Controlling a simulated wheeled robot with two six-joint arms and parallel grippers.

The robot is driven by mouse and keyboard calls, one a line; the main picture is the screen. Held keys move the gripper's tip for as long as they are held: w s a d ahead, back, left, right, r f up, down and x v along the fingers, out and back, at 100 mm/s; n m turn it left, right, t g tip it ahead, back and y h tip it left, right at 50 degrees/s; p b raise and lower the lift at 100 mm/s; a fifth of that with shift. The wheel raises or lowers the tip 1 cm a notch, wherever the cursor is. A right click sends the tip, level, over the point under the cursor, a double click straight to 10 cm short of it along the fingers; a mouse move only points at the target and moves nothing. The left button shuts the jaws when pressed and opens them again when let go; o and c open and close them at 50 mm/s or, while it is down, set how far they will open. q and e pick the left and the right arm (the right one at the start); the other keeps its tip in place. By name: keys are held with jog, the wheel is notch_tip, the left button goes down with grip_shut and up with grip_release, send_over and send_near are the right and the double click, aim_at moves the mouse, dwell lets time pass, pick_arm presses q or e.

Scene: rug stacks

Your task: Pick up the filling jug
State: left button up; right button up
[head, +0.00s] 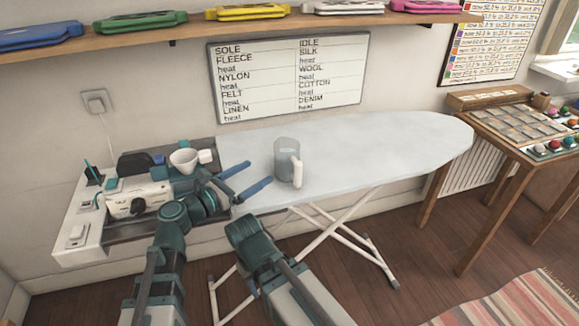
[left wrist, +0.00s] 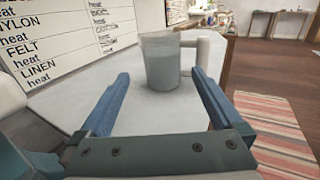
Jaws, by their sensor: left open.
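The filling jug (head: 286,163) is a clear grey cylinder with a thick white handle on its right side. It stands upright on the pale ironing board, near the board's front edge. My left gripper (head: 261,172) is open, its two blue fingers pointing at the jug from the left. In the left wrist view the jug (left wrist: 160,64) shows ahead, between and beyond the open fingertips (left wrist: 160,78), with the handle at right. The fingers look apart from the jug. My right arm's link shows at the bottom, but its gripper is not in view.
The ironing board (head: 390,145) is clear to the right of the jug. A wooden table (head: 505,125) with a sorting tray stands at right.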

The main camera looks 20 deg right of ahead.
aim_at(278, 162)
pick_arm(q)
jog(key=x, duration=0.6)
jog(key=shift+w+d, duration=0.1)
jog(key=shift+d, duration=0.1)
jog(key=shift+d, duration=0.1)
jog(key=x, duration=0.5)
jog(key=shift+d+f+b, duration=0.1)
jog(key=shift+f+b, duration=0.25)
jog(key=shift+f, duration=0.05)
jog(key=shift+c, duration=0.2)
grip_shut()
